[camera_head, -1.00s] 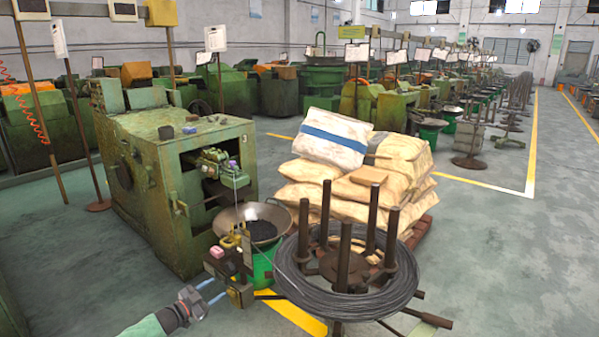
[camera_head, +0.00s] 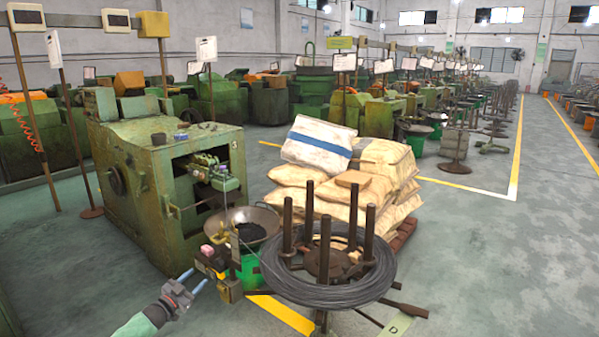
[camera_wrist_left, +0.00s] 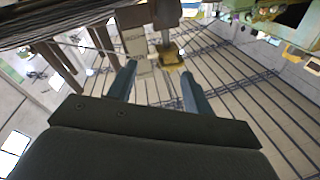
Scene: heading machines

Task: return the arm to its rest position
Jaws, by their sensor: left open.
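My left gripper (camera_head: 197,282) shows at the lower left of the head view, its arm coming in from the bottom left. Its two bluish fingers are apart, with nothing seen between them. The same fingers of the left gripper (camera_wrist_left: 158,88) stand apart in the left wrist view. In the head view the fingertips lie just left of a small control box (camera_head: 229,291) in front of the green heading machine; I cannot tell whether they touch it. My right gripper is not in view.
The green machine (camera_head: 140,215) stands on the left, with a metal pan (camera_head: 262,222) of dark parts beside it. A wire coil (camera_head: 330,293) on a posted stand fills the lower middle. Stacked sacks (camera_head: 320,146) stand behind it. The floor (camera_head: 480,260) at right is clear.

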